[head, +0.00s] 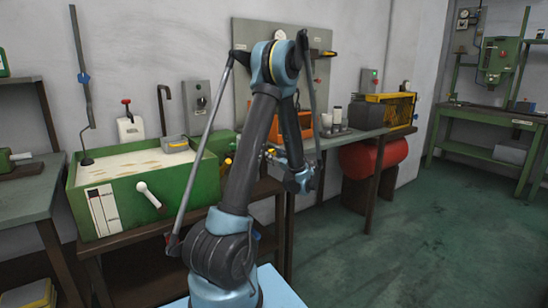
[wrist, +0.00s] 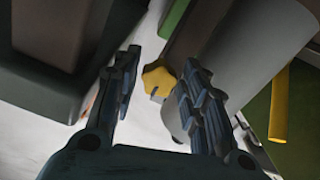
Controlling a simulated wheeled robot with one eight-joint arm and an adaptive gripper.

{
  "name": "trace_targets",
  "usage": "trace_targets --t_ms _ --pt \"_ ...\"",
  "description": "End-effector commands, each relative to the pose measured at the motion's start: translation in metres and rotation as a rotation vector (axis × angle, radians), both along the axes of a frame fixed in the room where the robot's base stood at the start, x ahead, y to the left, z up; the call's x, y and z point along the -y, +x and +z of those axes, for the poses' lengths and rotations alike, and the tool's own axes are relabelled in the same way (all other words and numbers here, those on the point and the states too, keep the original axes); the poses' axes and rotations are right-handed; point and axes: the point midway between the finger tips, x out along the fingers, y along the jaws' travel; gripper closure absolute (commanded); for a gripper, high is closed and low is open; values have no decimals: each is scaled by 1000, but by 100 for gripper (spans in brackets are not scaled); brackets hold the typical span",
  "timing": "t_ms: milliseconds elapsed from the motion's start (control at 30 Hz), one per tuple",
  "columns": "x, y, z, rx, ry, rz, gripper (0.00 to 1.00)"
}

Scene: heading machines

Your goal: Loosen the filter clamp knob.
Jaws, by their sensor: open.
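A yellow lobed knob (wrist: 158,78), which looks like the filter clamp knob, shows in the wrist view beside a grey cylinder (wrist: 232,48). My gripper (wrist: 160,64) is open, with its two dark fingers on either side of the knob in the picture. The knob appears closer to the right finger, whose tip overlaps its edge. I cannot tell whether they touch or how deep the knob lies between the fingers. In the head view my arm hides most of the area around the gripper, and I cannot make out the knob clearly there.
A yellow bar (wrist: 278,105) lies right of the cylinder in the wrist view, and a dark box-like part (wrist: 62,30) is at upper left. In the head view a green coolant-like tank (head: 140,195) stands left of my arm. Open floor (head: 430,220) lies to the right.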

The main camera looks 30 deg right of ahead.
Motion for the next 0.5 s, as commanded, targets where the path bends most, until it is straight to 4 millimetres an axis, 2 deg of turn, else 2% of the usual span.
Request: trace_targets --t_ms 200,467,500 --pt "-1 12 0 0 0 0 60" --pt "-1 13 0 0 0 0 60" --pt "-1 13 0 0 0 0 67"
